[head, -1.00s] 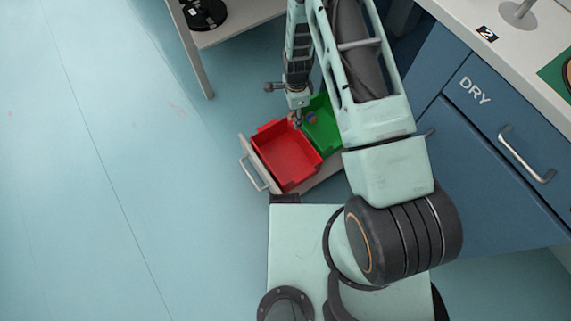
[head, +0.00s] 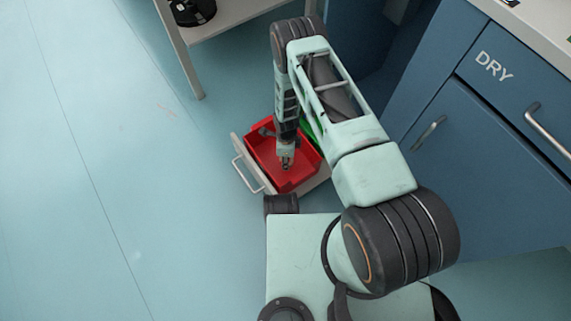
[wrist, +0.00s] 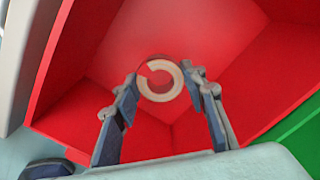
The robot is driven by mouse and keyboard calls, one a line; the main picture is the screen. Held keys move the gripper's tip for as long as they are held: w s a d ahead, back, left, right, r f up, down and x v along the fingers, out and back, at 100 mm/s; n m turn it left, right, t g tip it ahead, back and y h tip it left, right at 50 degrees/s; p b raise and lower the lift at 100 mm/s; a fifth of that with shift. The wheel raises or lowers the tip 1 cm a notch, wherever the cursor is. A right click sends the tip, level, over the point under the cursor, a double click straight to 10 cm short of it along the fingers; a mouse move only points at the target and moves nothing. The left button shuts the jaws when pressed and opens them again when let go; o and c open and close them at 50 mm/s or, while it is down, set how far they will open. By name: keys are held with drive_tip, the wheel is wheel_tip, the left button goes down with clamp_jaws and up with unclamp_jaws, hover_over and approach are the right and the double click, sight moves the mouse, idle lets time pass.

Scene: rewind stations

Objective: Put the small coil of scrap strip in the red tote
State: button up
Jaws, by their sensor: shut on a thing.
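My gripper (head: 287,164) points down over the inside of the red tote. In the wrist view, my gripper (wrist: 161,76) is shut on the small coil (wrist: 178,76), a pale ring between the two fingertips. The coil appears inside the tote's outline; its height above the floor of the tote is unclear. In the head view the coil is too small to make out.
The green tote (head: 309,128) is beside the red one, mostly hidden by my arm. It shows at the lower right of the wrist view (wrist: 300,138). Blue cabinets (head: 450,130) stand at the right. The floor at left is clear.

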wheel_tip(320, 180, down, 4)
drive_tip(key=shift+f+b, duration=0.15)
drive_tip(key=shift+b, duration=0.65)
drive_tip(key=o, duration=1.3)
wheel_tip(320, 180, up, 12)
drive_tip(key=p, duration=0.4)
drive_tip(key=shift+p, duration=0.35)
